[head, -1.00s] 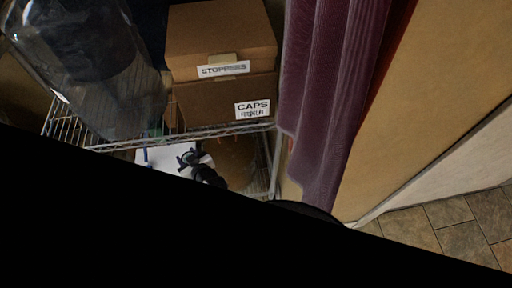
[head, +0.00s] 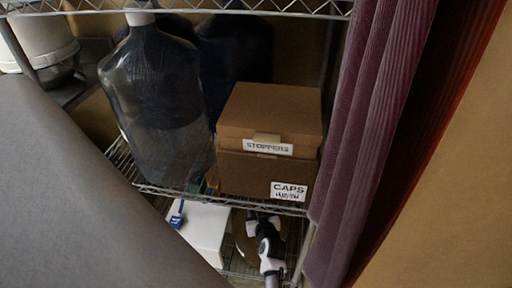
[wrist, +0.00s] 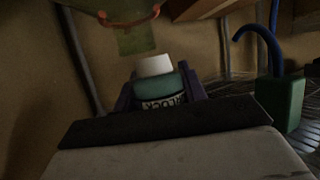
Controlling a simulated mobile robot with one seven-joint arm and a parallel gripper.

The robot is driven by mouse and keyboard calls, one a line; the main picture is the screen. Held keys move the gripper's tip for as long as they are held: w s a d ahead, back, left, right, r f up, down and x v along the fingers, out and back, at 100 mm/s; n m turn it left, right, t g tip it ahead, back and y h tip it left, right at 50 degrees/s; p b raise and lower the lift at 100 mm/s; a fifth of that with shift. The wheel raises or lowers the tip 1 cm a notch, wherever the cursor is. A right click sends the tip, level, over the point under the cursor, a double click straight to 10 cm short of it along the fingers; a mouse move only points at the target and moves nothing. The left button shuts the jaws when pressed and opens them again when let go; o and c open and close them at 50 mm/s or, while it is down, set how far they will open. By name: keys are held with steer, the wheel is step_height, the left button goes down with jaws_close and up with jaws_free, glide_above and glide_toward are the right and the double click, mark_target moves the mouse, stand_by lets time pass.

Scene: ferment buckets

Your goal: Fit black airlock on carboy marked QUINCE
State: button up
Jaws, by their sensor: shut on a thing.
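In the wrist view, my gripper (wrist: 158,98) is shut with its dark fingers on either side of a teal thing (wrist: 165,85) with a white top and a dark label. The label's letters are too unclear to read for sure. In the head view, my arm's end reaches low on the shelf at the bottom, and its fingertips are not clear. A large clear bluish carboy (head: 155,100) with a white cap stands on the shelf. I see no QUINCE mark on it. I cannot make out a black airlock in either view.
Brown boxes marked STOPPERS (head: 268,112) and CAPS (head: 262,176) stand right of the carboy. A purple curtain (head: 375,100) hangs at the right. A white box (head: 205,228) is below. In the wrist view, a green block (wrist: 282,103) holds a blue hooked tube.

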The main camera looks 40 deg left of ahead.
steer(key=shift+w+a+f+b, duration=0.1)
steer(key=shift+w+a+b, duration=0.45)
steer(key=shift+w, duration=0.35)
steer(key=shift+w+a+f+b, duration=0.1)
steer(key=shift+w+a+b, duration=0.45)
steer(key=shift+w, duration=0.4)
steer(key=shift+w+a+f+b, duration=0.1)
steer(key=shift+w+a+b, duration=0.45)
steer(key=shift+w, duration=0.35)
steer(key=shift+f+b, duration=0.95)
steer(key=shift+b, duration=0.5)
stand_by(1.5)
steer(key=o, duration=1.1)
steer(key=shift+c, duration=0.2)
steer(key=v, duration=1.3)
steer(key=shift+s+d, duration=0.25)
steer(key=shift+d, duration=0.05)
